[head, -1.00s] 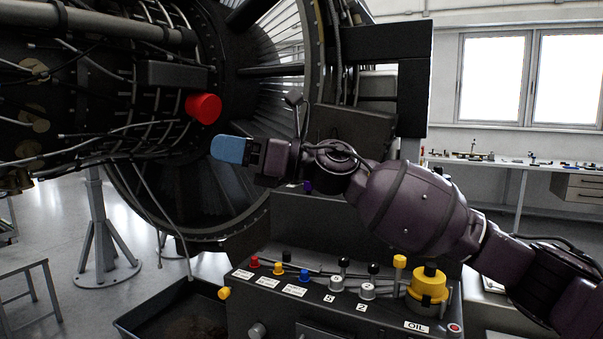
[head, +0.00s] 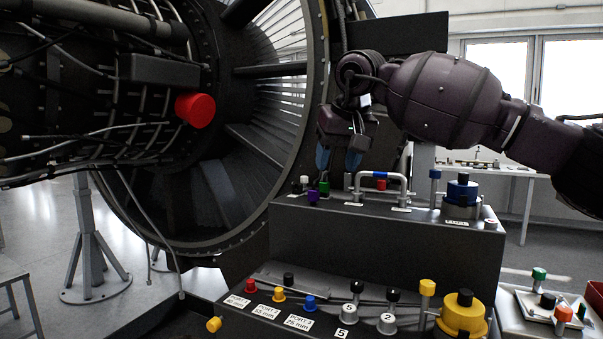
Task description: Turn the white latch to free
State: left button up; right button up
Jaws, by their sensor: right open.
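A small white-topped piece (head: 304,180), which looks like the white latch, stands at the left end of the upper step of the dark console. It is small, and I cannot tell which way it is turned. A purple knob (head: 313,197) and a green knob (head: 324,187) are just right of it. My right gripper (head: 338,163) points down above the step, slightly right of the white piece. Its two blue fingertips are apart with nothing between them, and it seems clear of the knobs. My left gripper is out of view.
Right along the step are a grey handle bar (head: 381,176) and a blue knob (head: 462,191). The lower console carries red, yellow, blue and black knobs and a large yellow cap (head: 462,318). The engine with a red cap (head: 195,110) is at left.

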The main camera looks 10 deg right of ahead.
aim_at(304, 179)
jog(key=i, duration=1.2)
